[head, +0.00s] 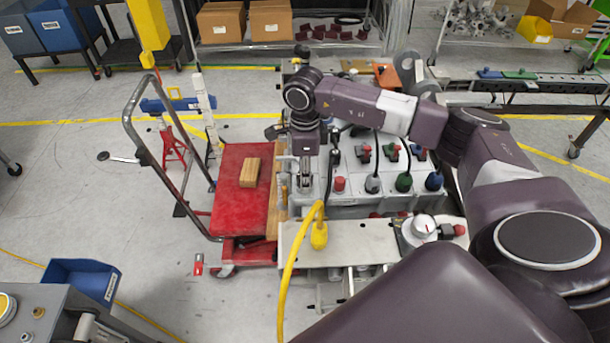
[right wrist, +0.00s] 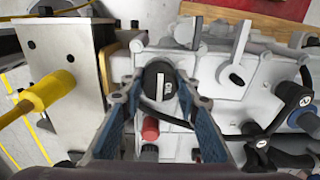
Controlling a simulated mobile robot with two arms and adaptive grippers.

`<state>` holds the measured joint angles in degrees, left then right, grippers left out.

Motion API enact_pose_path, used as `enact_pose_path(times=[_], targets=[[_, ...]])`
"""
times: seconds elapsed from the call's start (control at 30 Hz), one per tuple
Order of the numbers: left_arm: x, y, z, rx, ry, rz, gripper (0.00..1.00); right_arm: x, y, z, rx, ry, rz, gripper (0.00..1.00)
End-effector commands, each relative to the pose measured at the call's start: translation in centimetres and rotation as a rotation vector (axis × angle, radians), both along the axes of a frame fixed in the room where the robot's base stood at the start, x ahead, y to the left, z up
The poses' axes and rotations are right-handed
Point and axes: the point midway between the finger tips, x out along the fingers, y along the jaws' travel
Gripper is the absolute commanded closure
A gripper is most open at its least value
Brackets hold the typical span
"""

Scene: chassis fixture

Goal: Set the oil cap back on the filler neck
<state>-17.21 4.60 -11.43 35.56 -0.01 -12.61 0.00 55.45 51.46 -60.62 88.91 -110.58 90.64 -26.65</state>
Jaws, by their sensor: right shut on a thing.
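My right gripper (head: 305,188) points down over the left part of the grey machine casing (head: 350,205). In the right wrist view its two blue-grey fingers (right wrist: 159,84) are closed on the sides of a round black cap with a white mark, which I take as the oil cap (right wrist: 160,76). The cap is over the pale casing, which also shows in the right wrist view (right wrist: 215,75). The filler neck is not clearly seen; I cannot tell whether the cap touches it. In the head view the cap is hidden by the gripper. My left gripper is not in view.
A red cap (head: 340,184) stands close to the right of the gripper. Black, green and blue plugs (head: 404,182) line the casing farther right. A yellow plug and cable (head: 319,235) sit in front. A red cart (head: 240,205) with a wooden block (head: 250,172) stands left.

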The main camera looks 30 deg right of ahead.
Motion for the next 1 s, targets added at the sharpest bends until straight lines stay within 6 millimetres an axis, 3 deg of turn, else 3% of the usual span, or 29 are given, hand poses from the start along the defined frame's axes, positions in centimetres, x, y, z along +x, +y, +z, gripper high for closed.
enact_pose_path(times=[0.3,0.33,0.5,0.83,1.0], targets=[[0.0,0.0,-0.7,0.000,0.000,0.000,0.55,-0.1,0.0,-0.9,-0.001,0.003,0.000,0.87],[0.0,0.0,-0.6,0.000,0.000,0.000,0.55,-0.1,0.0,-0.8,-0.001,0.003,0.000,0.69],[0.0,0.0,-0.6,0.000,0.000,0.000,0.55,-0.1,0.0,-0.8,-0.001,0.003,0.000,0.50],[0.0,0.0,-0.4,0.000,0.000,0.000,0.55,0.0,0.0,-0.5,0.000,0.001,0.000,0.50],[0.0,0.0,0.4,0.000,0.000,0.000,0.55,0.0,0.0,0.9,-0.001,-0.001,0.000,0.50]])
